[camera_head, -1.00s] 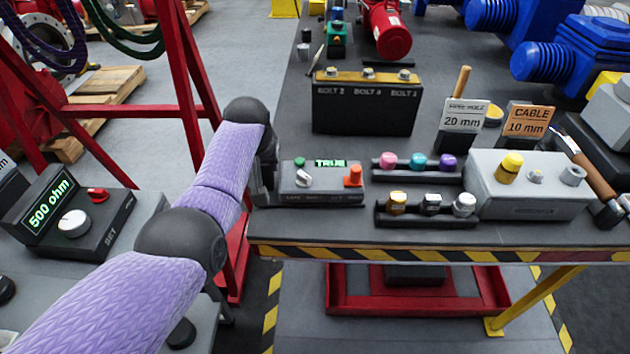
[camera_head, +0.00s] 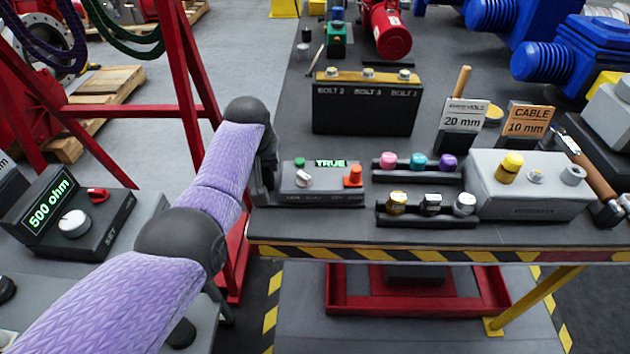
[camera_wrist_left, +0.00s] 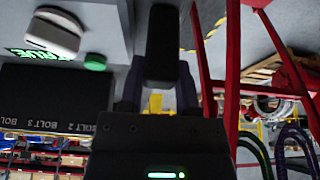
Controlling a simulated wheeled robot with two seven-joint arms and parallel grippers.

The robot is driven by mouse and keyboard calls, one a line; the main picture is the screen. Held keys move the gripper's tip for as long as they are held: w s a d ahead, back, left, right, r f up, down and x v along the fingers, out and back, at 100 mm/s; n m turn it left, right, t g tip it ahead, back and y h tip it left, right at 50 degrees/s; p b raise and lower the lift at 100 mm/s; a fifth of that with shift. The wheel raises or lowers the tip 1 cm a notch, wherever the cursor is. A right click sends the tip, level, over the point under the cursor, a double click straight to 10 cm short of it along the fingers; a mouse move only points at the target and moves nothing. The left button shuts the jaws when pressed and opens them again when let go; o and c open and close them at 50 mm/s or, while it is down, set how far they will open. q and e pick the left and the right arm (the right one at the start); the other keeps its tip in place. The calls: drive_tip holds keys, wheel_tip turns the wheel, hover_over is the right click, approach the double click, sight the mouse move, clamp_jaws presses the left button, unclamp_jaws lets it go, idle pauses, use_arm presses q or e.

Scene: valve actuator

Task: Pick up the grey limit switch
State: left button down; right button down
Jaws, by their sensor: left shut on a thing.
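My left gripper (camera_head: 262,183) is low at the left end of the grey tester (camera_head: 325,186), beside the table's left edge. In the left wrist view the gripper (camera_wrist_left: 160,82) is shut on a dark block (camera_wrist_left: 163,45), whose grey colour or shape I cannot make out. In the head view the arm's dark parts hide what it holds. I cannot tell for sure which thing is the grey limit switch. A grey box (camera_head: 535,195) with a yellow knob stands at the right of the table. My right gripper is not in view.
The tester has a green button (camera_wrist_left: 95,62), a white knob (camera_wrist_left: 52,32) and an orange switch (camera_head: 353,177). A black bolt box (camera_head: 365,112) stands behind it. Racks of coloured knobs (camera_head: 425,217) lie right of it. A red frame (camera_head: 195,75) stands left of the table.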

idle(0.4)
use_arm(q)
wheel_tip(320, 180, up, 8)
drive_tip(key=shift+r, duration=0.25)
drive_tip(key=shift+f, duration=4.3)
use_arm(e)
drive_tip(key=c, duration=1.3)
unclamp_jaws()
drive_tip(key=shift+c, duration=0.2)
